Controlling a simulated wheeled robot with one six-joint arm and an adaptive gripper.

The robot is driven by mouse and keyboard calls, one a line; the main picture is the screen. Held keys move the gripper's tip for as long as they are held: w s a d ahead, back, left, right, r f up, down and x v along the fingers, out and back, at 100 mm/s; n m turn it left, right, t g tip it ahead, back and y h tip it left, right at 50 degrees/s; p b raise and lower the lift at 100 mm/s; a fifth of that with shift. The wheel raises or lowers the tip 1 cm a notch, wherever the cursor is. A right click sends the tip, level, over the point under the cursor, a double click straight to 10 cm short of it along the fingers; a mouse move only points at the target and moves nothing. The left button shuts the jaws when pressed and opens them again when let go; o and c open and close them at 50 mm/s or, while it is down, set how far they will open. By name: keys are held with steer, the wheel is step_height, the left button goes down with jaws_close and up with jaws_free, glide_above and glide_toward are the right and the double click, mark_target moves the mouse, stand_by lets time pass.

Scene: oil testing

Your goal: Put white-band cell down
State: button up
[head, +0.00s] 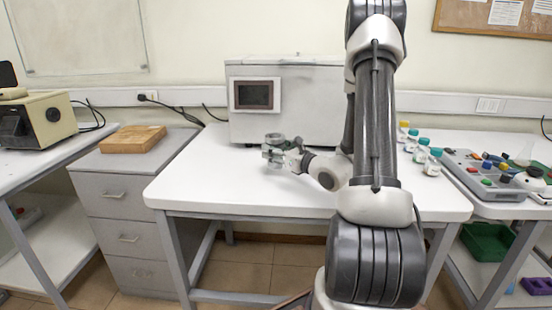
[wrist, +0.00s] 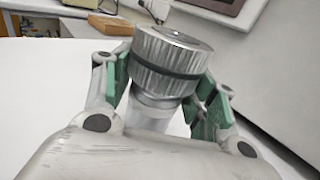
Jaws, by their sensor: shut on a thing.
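The cell (wrist: 172,62) is a silver metal cylinder with a knurled cap and a dark ring around it; a paler, smooth part shows below the cap. I cannot make out a white band on it. My gripper (wrist: 165,88) is shut on the cell, its green pads on either side, and the cell looks roughly upright. In the head view the cell (head: 275,139) and my gripper (head: 277,155) are over the middle-left of the white table (head: 220,190), in front of the grey box-shaped instrument. Whether the cell's base touches the table is hidden.
The grey instrument (head: 300,115) with a dark screen stands at the table's back. A wooden block (head: 133,139) lies on the drawer cabinet at left. The table's front left is clear.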

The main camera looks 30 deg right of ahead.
steer(key=shift+f, duration=1.35)
steer(key=shift+f, duration=0.15)
steer(key=o, duration=1.2)
